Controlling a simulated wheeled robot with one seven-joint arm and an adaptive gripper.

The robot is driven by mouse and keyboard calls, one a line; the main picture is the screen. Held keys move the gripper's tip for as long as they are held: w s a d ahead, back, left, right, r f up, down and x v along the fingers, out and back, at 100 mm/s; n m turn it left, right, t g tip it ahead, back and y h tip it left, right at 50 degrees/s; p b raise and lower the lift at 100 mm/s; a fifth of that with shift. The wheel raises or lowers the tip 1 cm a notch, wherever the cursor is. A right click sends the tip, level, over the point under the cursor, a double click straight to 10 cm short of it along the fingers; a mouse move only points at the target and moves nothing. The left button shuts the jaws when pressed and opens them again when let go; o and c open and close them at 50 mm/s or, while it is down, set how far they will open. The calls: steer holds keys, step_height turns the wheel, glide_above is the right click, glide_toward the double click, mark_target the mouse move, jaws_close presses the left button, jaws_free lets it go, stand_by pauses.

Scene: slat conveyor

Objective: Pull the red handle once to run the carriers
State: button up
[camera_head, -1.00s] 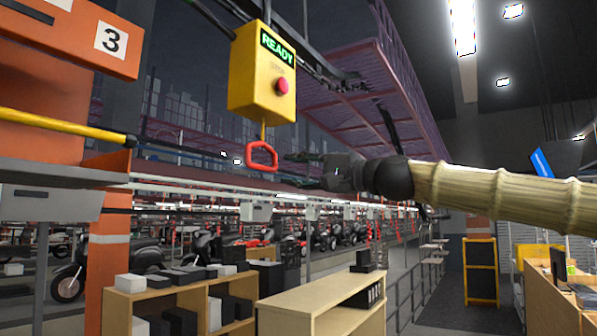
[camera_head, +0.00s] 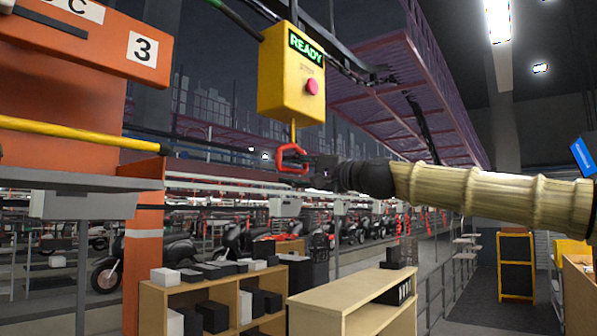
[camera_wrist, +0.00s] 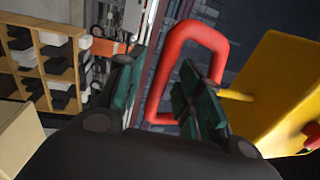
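The red handle (camera_head: 284,150) is a rounded loop hanging under the yellow control box (camera_head: 277,85), which has a green READY display and a red button. My gripper (camera_head: 297,164) is at the loop in the head view. In the wrist view, the loop (camera_wrist: 162,82) has one long side between my gripper's two dark green fingers (camera_wrist: 160,95). One finger is outside the loop, and the other overlaps its opening. The fingers are apart, and I see no clear grip on the bar. The box (camera_wrist: 280,85) is at the right of the wrist view.
Wooden shelves (camera_head: 345,300) with black and white boxes are below. Motorcycles line the background. An overhead rail runs above the box.

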steer(key=shift+c, duration=0.2)
jaws_close()
steer(key=shift+f, duration=0.1)
